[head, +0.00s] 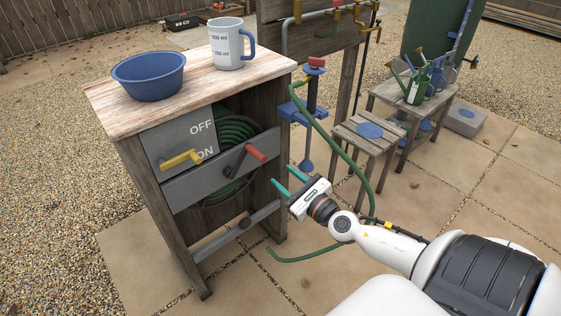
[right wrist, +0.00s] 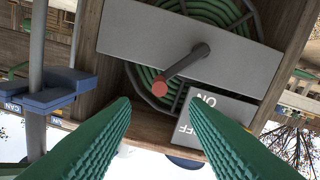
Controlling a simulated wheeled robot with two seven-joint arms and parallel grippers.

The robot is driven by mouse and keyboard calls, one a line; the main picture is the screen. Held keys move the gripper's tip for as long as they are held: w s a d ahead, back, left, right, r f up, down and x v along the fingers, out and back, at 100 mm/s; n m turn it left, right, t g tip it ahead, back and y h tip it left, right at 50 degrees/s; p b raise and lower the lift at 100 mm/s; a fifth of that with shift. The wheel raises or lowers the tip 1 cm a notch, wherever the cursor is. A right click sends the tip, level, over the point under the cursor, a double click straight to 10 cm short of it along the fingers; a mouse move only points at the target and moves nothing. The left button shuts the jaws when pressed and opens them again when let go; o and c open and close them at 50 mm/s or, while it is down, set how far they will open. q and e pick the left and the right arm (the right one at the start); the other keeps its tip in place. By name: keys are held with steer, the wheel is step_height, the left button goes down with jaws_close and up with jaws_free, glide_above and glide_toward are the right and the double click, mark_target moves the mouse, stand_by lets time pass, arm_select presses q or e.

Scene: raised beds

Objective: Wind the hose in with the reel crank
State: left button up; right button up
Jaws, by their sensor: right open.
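The hose reel (head: 237,134) holds a coiled green hose inside the wooden stand (head: 130,172), behind a grey bar. Its crank (head: 240,160) has a dark arm and a red knob (head: 257,153). In the right wrist view the red knob (right wrist: 160,88) lies ahead, between the fingers and beyond their tips. My right gripper (head: 282,180) is open and empty, apart from the knob, below and right of it. The green hose (head: 343,150) hangs from the tap post, and its loose end (head: 300,257) lies on the paving. My left gripper is not in view.
A yellow lever (head: 181,159) sits on the OFF/ON panel, left of the crank. A blue bowl (head: 149,76) and measuring jug (head: 227,45) stand on top. A blue-fitted tap post (head: 309,100) and stool (head: 368,131) stand right of the stand.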

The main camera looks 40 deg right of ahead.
mark_target(260, 157)
steer(key=w+m, duration=0.1)
steer(key=w, duration=0.2)
steer(key=w+m+b, duration=0.1)
steer(key=w+m, duration=0.1)
steer(key=w, duration=0.2)
steer(key=w+m+b, duration=0.1)
steer(key=w, duration=0.3)
steer(key=shift+w+a, duration=0.1)
steer(key=shift+a, duration=0.05)
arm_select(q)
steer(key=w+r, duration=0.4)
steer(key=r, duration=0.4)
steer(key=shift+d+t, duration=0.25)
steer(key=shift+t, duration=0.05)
arm_select(e)
steer(key=shift+w, duration=0.7)
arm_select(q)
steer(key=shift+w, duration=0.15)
arm_select(e)
jaws_close()
